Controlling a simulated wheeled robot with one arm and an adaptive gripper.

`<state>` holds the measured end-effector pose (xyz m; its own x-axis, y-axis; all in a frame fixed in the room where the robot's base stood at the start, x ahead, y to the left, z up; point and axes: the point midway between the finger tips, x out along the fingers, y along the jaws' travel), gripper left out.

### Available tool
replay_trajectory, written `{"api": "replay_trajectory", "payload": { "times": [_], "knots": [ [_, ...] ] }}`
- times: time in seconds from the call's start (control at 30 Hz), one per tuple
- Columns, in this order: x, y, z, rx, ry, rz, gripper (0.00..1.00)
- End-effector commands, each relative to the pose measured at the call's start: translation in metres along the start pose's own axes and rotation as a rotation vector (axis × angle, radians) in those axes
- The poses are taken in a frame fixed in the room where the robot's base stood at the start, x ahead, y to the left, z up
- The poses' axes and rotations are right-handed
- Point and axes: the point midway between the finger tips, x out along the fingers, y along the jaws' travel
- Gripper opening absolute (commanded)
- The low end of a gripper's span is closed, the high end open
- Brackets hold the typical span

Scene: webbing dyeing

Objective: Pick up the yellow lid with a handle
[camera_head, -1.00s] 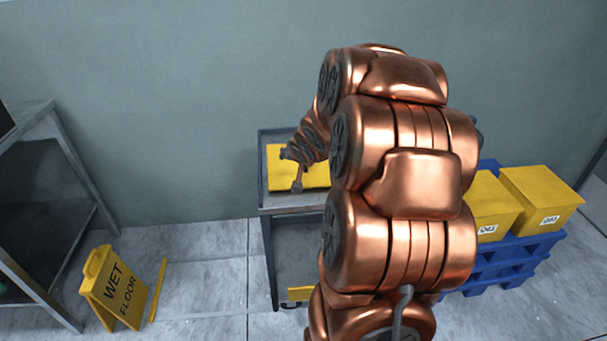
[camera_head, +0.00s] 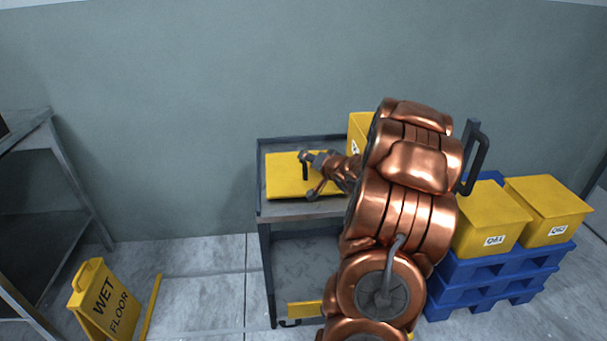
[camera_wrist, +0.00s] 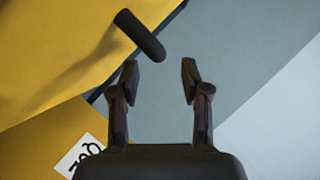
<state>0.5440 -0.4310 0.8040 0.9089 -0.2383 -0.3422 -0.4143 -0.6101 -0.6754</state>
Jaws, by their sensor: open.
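The yellow lid (camera_head: 283,180) lies flat on the top tray of a grey cart. In the wrist view the lid (camera_wrist: 50,50) fills the upper left, and its dark bar handle (camera_wrist: 140,35) stands out from it. My gripper (camera_head: 308,176) is over the lid in the head view. In the wrist view my gripper (camera_wrist: 160,78) is open and empty, with the near end of the handle just ahead of the fingertips, nearer the left finger. The fingers do not enclose the handle. My arm hides the lid's right part in the head view.
The cart (camera_head: 290,208) stands against the wall. A yellow box (camera_head: 357,125) is behind my arm at the cart. Yellow boxes (camera_head: 545,205) sit on blue pallets (camera_head: 490,280) at right. A wet floor sign (camera_head: 105,300) and grey shelf (camera_head: 55,150) are at left.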

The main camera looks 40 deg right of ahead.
Motion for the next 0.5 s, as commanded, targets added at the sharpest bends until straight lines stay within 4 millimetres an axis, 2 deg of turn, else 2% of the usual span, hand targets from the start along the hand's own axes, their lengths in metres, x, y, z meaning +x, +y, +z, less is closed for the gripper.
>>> {"api": "replay_trajectory", "payload": {
  "times": [0.3,0.5],
  "knots": [
    [0.037,0.006,0.004,-0.002,-0.002,0.001,0.47],
    [0.048,0.004,0.003,-0.002,0.000,0.001,0.47]
  ]
}}
